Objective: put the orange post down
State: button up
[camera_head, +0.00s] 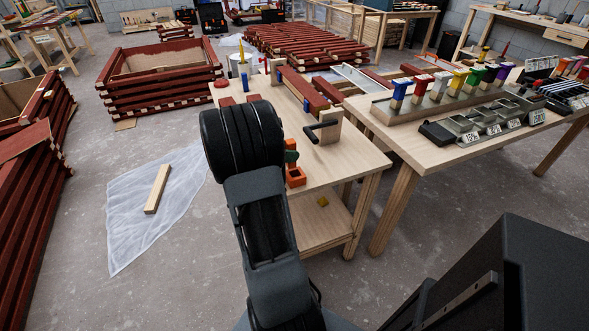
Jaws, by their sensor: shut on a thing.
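My black arm (255,215) rises from the bottom middle and its thick joint covers part of the near workbench. My gripper is hidden behind the arm, so its jaws and anything in them do not show. An orange piece (295,177) with a dark hollow sits at the near bench's front edge, just right of my arm. A small dark green part shows just above it. I cannot tell whether this orange piece is the orange post.
The near bench (345,160) carries a black-handled clamp (323,130) and dark red blocks. The right bench (430,155) holds a rack of coloured brushes (440,88). A batten (157,190) lies on a plastic sheet (125,225). Red batten stacks (155,85) stand behind.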

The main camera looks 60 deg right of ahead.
aim_at(288, 166)
jog(key=shift+s+d+f, duration=0.15)
jog(key=shift+s+f, duration=0.5)
jog(key=shift+f, duration=0.15)
jog(key=shift+s+f+b, duration=0.15)
jog(key=shift+f+b, duration=0.15)
jog(key=shift+f, duration=0.7)
jog(key=shift+s+f+b, duration=0.15)
jog(key=shift+f+b, duration=0.15)
jog(key=shift+f, duration=0.65)
grip_shut()
jog(key=o, duration=0.7)
grip_release()
jog(key=shift+o, duration=1.1)
jog(key=shift+r, duration=0.1)
jog(key=shift+w, duration=0.1)
jog(key=shift+r, duration=0.1)
jog(key=shift+w+r, duration=0.1)
jog(key=shift+w, duration=0.05)
jog(key=p+v, duration=0.1)
jog(key=v, duration=1)
jog(key=shift+w+a+r, duration=0.15)
jog(key=shift+a+r, duration=0.05)
jog(key=shift+a, duration=0.15)
